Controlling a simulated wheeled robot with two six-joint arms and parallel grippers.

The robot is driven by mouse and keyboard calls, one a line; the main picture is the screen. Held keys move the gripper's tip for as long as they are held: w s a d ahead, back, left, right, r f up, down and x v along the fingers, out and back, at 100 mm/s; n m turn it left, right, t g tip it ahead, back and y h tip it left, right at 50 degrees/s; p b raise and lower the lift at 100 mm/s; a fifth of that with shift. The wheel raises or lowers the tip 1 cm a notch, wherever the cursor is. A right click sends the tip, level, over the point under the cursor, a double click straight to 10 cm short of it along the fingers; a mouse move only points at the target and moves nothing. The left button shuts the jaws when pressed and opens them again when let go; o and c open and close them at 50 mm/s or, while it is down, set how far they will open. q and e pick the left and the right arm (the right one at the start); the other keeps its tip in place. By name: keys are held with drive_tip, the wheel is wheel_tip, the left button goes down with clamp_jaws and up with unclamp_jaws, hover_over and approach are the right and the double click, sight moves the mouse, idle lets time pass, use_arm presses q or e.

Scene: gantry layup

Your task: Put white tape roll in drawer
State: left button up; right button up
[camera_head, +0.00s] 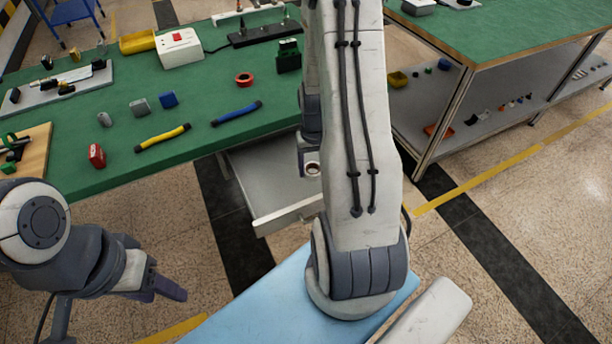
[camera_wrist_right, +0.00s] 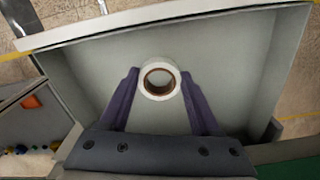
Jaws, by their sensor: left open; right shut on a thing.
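The white tape roll (camera_wrist_right: 143,84) is held between the purple fingertips of my right gripper (camera_wrist_right: 159,82) in the right wrist view. It also shows in the head view (camera_head: 312,169), partly hidden by my right arm. The open grey drawer (camera_head: 262,180) extends from under the green workbench. The roll is over the drawer's inside (camera_wrist_right: 95,75); its exact height above the floor of the drawer is hard to tell. My left gripper (camera_head: 168,290) is open and empty at the lower left, away from the bench.
The green bench (camera_head: 215,140) carries a red tape roll (camera_head: 244,79), a blue-handled tool (camera_head: 237,113), a yellow-handled tool (camera_head: 162,138) and small blocks. A second bench with a shelf (camera_head: 490,110) stands at the right. A light blue surface (camera_head: 250,310) is in front.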

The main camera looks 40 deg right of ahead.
sight(307, 184)
drive_tip(key=shift+w+a+f, duration=0.2)
drive_tip(key=shift+w+f, duration=0.1)
drive_tip(key=shift+w, duration=0.15)
drive_tip(key=shift+w+a+f, duration=0.2)
drive_tip(key=shift+w+f, duration=0.1)
drive_tip(key=shift+w, duration=0.15)
drive_tip(key=shift+f, duration=2.05)
drive_tip(key=shift+b, duration=0.3)
drive_tip(key=shift+f, duration=0.2)
drive_tip(key=o, duration=1.3)
drive_tip(key=shift+o, duration=0.2)
drive_tip(key=shift+r, duration=0.1)
